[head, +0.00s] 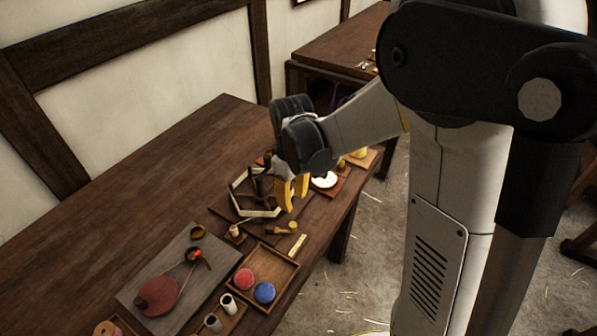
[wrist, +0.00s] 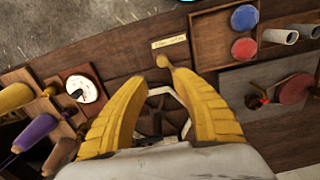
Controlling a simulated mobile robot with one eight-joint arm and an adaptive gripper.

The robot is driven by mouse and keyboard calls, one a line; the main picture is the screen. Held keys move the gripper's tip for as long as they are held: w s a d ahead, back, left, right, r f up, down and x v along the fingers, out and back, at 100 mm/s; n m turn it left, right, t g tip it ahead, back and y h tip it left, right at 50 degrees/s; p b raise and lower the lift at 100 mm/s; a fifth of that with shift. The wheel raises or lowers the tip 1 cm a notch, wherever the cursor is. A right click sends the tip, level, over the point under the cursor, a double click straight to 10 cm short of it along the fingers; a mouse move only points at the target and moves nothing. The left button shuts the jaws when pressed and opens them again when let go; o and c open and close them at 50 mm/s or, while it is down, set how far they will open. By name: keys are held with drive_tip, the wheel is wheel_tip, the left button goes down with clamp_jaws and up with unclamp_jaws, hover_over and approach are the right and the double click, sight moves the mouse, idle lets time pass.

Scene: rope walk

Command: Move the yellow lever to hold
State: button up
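A yellow cylindrical handle (wrist: 15,97) shows at the left edge of the wrist view. It may be the yellow lever, but its mount and any hold mark are not readable. Yellow also shows behind my gripper in the head view (head: 358,153), partly hidden.
A purple handle (wrist: 38,132) lies beside the yellow one. A white dial (head: 325,181) sits on a small board. A tray (head: 286,262) holds red and blue discs. A grey board (head: 135,290) carries a red paddle-shaped piece. The bench's far left is bare.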

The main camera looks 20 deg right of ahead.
sight(293, 224)
drive_tip(key=shift+s+a+f+b, duration=0.25)
drive_tip(key=shift+f+b, duration=0.2)
drive_tip(key=shift+f, duration=0.15)
wheel_tip(293, 224, down, 10)
drive_tip(key=b, duration=0.7)
drive_tip(key=shift+r+b, duration=0.15)
drive_tip(key=shift+b, duration=0.15)
drive_tip(key=shift+r, duration=0.1)
drive_tip(key=shift+s+a, duration=0.8)
drive_tip(key=shift+s, duration=0.2)
drive_tip(key=shift+s+a, duration=0.35)
drive_tip(key=shift+a, duration=1.1)
drive_tip(key=shift+d, duration=0.3)
wheel_tip(293, 224, up, 7)
drive_tip(key=p, duration=0.5)
